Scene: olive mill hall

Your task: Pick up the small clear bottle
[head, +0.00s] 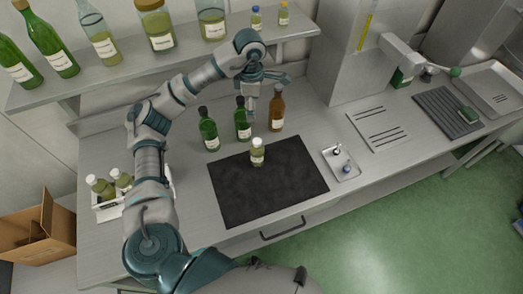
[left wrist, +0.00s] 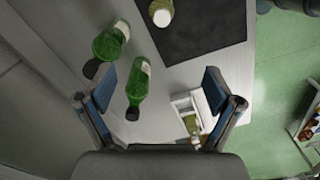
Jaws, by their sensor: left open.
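The small clear bottle (head: 257,153) with a pale cap and yellowish contents stands upright on the dark mat (head: 230,195) on the counter. In the left wrist view the small bottle (left wrist: 161,13) is at the top edge, beyond the fingertips. My left gripper (head: 265,82) is above the back of the counter, behind and above the bottle, apart from it. In the left wrist view my left gripper (left wrist: 160,85) has its two fingers wide apart with nothing held between them. My right gripper is not in view.
Two green bottles (head: 208,130) (head: 242,121) and a brown bottle (head: 276,110) stand behind the mat. A white crate (head: 110,211) with small bottles is at the left. A small tray (head: 341,163) lies right of the mat. A shelf (head: 110,77) with bottles runs above.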

